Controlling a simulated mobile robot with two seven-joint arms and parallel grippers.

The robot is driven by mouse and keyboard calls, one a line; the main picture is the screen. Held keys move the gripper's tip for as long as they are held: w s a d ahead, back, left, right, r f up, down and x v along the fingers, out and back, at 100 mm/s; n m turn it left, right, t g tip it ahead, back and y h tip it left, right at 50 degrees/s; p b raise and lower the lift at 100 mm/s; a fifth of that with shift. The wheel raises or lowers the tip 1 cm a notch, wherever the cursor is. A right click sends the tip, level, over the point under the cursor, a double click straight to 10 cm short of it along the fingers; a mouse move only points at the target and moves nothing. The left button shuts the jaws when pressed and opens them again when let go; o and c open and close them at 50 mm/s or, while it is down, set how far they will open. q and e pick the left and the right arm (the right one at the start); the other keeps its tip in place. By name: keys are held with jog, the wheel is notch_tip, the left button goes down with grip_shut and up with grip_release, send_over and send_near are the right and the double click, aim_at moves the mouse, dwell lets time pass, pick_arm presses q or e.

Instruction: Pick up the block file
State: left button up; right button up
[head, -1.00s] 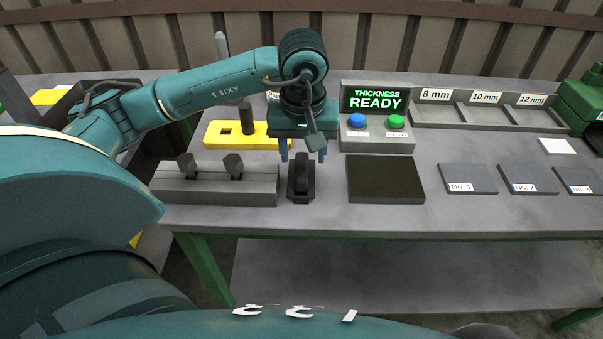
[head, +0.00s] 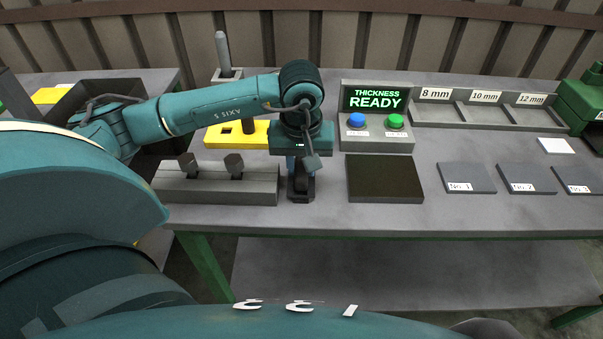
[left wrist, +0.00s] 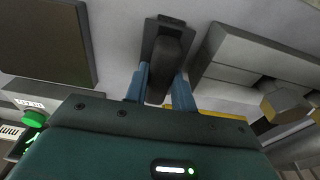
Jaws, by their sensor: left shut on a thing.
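The block file (head: 301,182) is a dark block standing in a small black holder (head: 301,198) near the table's front edge, left of the middle of the head view. It also shows in the left wrist view (left wrist: 168,52), between the two blue fingers. My left gripper (head: 300,170) is directly over the holder, pointing down. Its fingers are shut on the block file, one on each side. The block file still sits in the holder. The gripper body hides its upper part in the head view. My right gripper is not in view.
A grey stand (head: 215,190) with two dark pegs is close left of the holder. A dark square plate (head: 385,180) lies to the right. Behind are a yellow fixture (head: 220,138) and a button box (head: 376,140) reading "THICKNESS READY". Labelled plates (head: 467,178) lie further right.

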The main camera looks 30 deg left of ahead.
aim_at(302, 166)
pick_arm(q)
grip_shut()
jog(key=shift+r, duration=0.1)
notch_tip(302, 166, up, 10)
jog(key=shift+b, duration=0.35)
